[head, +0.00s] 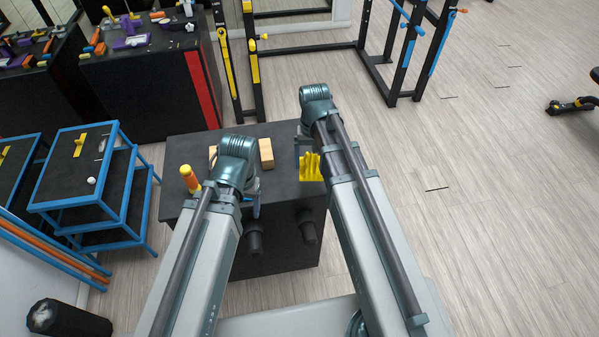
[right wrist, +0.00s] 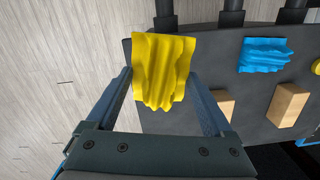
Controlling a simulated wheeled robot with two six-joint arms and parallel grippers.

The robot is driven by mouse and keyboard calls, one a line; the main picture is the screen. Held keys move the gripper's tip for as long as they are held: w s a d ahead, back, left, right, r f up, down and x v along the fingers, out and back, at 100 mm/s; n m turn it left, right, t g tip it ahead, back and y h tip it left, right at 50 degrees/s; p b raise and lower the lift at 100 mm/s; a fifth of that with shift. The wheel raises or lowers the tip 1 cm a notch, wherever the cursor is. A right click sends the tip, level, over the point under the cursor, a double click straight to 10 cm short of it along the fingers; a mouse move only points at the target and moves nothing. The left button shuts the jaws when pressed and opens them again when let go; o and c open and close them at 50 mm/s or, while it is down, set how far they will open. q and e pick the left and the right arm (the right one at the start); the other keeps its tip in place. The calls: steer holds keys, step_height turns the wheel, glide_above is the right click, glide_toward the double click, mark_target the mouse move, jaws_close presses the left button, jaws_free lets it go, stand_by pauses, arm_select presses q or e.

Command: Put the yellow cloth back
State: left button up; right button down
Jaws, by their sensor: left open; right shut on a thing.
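The yellow cloth (head: 311,169) shows as a crumpled, ridged piece at the right edge of the black-topped stand in the head view. In the right wrist view the yellow cloth (right wrist: 163,75) lies between the fingers of my right gripper (right wrist: 162,88), which is shut on it. The cloth overlaps the stand's edge in that view; I cannot tell whether it touches the top. My right gripper (head: 303,150) is partly hidden by its own wrist in the head view. My left gripper (head: 250,198) is open above the stand's near side, mostly hidden behind its wrist.
The stand (head: 285,190) also holds wooden blocks (head: 266,153), an orange-and-yellow bottle (head: 190,178) and a blue cloth (right wrist: 264,55). Dark cylinders (head: 308,228) stick out from its near side. A blue-framed step table (head: 85,180) stands left. Open floor (head: 470,210) lies right.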

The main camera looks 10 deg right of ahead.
arm_select(q)
steer(key=shift+f+b, duration=1.9)
steer(key=shift+f, duration=0.3)
arm_select(e)
steer(key=s+a+f+n, duration=0.2)
steer(key=s+n, duration=0.3)
steer(key=n, duration=0.4)
steer(key=s+a+f+n, duration=0.2)
steer(key=s+n, duration=0.3)
steer(key=n, duration=0.5)
steer(key=shift+a+f+t, duration=0.25)
steer(key=shift+a+t, duration=0.15)
steer(key=shift+a, duration=0.2)
steer(key=shift+w, duration=0.1)
